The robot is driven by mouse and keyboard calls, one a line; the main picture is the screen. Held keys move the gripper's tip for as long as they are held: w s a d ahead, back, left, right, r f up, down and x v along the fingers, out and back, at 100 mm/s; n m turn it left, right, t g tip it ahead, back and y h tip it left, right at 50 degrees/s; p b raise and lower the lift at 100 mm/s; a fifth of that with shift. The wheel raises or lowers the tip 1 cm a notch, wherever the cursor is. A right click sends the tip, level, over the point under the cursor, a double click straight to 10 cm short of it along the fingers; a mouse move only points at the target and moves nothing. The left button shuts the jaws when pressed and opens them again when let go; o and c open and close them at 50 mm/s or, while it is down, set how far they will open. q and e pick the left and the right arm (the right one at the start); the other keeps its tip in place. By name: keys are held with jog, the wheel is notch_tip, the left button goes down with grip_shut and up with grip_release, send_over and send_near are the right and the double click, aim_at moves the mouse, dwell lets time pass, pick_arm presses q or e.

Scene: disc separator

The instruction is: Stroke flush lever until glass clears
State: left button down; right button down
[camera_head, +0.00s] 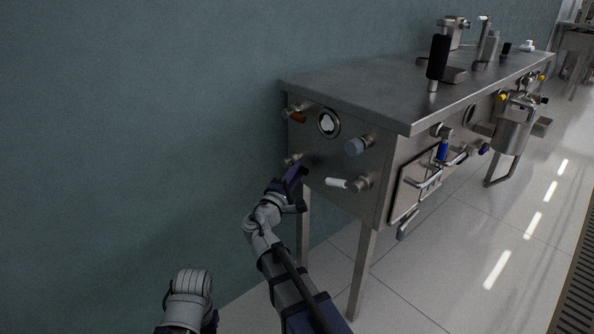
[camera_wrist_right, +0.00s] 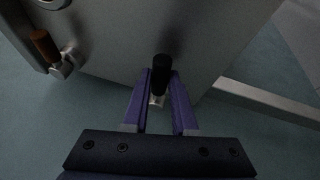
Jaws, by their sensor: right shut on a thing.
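The grey metal cabinet's end panel (camera_head: 325,155) carries several fittings. A round sight glass (camera_head: 329,123) with a pale white patch inside sits near its top left; its rim (camera_wrist_right: 53,3) is cut off at the top of the right wrist view. My right gripper (camera_head: 294,170) is at the panel's lower left corner. In the right wrist view its purple fingers (camera_wrist_right: 160,88) are shut on a small lever with a black grip (camera_wrist_right: 162,68), its metal stem showing between them. Which fitting is the flush lever is not labelled. My left gripper is out of view; only a left arm link shows.
An orange-brown handle (camera_head: 298,117) is above my right gripper, also in the right wrist view (camera_wrist_right: 44,46). A white handle (camera_head: 337,183) and a grey-blue knob (camera_head: 354,146) project to its right. A black-handled lever (camera_head: 437,57) stands on the cabinet top.

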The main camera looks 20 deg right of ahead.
jog(key=r+n+p, duration=0.1)
jog(key=p, duration=0.1)
jog(key=r+n+y+p, duration=0.1)
jog(key=n+p, duration=0.1)
jog(key=r+n+g+p, duration=0.1)
jog(key=p, duration=0.1)
jog(key=shift+w+a+r+n+y, duration=0.15)
jog(key=shift+w+n+y, duration=0.15)
jog(key=shift+w+n, duration=0.1)
jog(key=shift+w+a+r+n+g+y+p, duration=0.15)
jog(key=shift+w+r+n+g+p, duration=0.15)
jog(key=shift+n+p, duration=0.5)
jog(key=shift+w+a+r+n+g+y+p, duration=0.15)
jog(key=shift+n+g+p, duration=0.25)
jog(key=shift+p, duration=0.65)
jog(key=shift+d, duration=0.1)
jog(key=c, duration=0.7)
grip_release()
jog(key=p+v, duration=0.1)
jog(key=v, duration=0.7)
jog(key=shift+f, duration=0.1)
